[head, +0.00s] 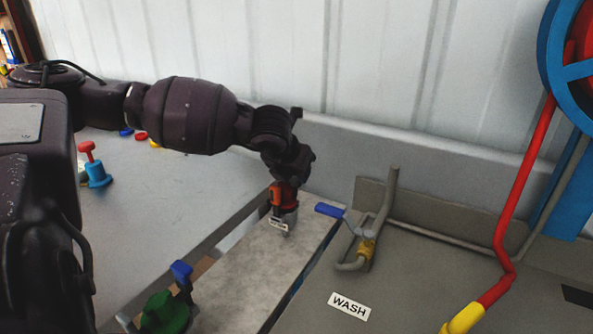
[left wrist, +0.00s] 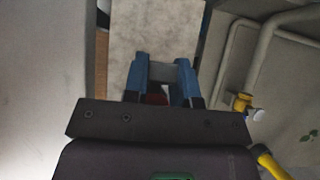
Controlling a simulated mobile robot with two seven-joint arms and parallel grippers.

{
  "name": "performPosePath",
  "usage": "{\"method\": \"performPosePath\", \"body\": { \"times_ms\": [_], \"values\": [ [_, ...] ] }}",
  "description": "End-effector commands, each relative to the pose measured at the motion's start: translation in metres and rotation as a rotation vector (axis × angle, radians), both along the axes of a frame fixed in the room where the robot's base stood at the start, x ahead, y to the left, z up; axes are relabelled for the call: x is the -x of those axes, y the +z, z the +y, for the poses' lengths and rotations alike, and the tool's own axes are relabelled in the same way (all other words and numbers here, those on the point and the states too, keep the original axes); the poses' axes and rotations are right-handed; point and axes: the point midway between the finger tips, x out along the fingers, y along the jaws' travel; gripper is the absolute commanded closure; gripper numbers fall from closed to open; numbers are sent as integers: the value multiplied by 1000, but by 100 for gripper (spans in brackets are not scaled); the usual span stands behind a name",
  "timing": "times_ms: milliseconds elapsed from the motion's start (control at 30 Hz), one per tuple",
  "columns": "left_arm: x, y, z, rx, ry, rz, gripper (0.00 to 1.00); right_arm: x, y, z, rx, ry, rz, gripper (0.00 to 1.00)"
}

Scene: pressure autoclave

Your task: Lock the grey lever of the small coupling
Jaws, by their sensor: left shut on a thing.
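My left gripper (head: 284,208) reaches down from the left arm over the pale bench strip. In the left wrist view its two blue fingers (left wrist: 162,80) are shut on a grey piece, seemingly the grey lever (left wrist: 165,72) of the small coupling. A red part (left wrist: 155,99) shows just behind the grey piece, between the fingers. In the head view, red and orange parts and a grey piece (head: 291,217) with a small white label crowd the fingertips. The coupling is mostly hidden by the gripper, and I cannot tell the lever's angle. My right gripper is not in view.
A green coupling (head: 165,312) with a blue lever (head: 181,271) stands nearer. A WASH label (head: 349,306) and red pipe (head: 526,180) are farther right; a corrugated wall stands behind.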

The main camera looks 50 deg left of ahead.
Motion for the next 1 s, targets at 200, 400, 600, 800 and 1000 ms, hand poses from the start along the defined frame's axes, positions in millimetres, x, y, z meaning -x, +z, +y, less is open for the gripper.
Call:
{"method": "performPosePath", "body": {
  "times_ms": [200, 400, 600, 800, 1000],
  "values": [
    [0, 1, 0, 0, 0, -1, 66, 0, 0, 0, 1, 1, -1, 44],
    [0, 0, 0, 0, 0, 0, 49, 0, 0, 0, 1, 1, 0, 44],
    [0, 1, 0, 0, 0, 0, 49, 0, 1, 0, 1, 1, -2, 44],
    [11, 21, -3, 0, 0, -7, 49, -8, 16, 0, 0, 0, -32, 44],
    [31, 54, -9, 0, -1, -11, 49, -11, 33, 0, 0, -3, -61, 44]
  ]
}}
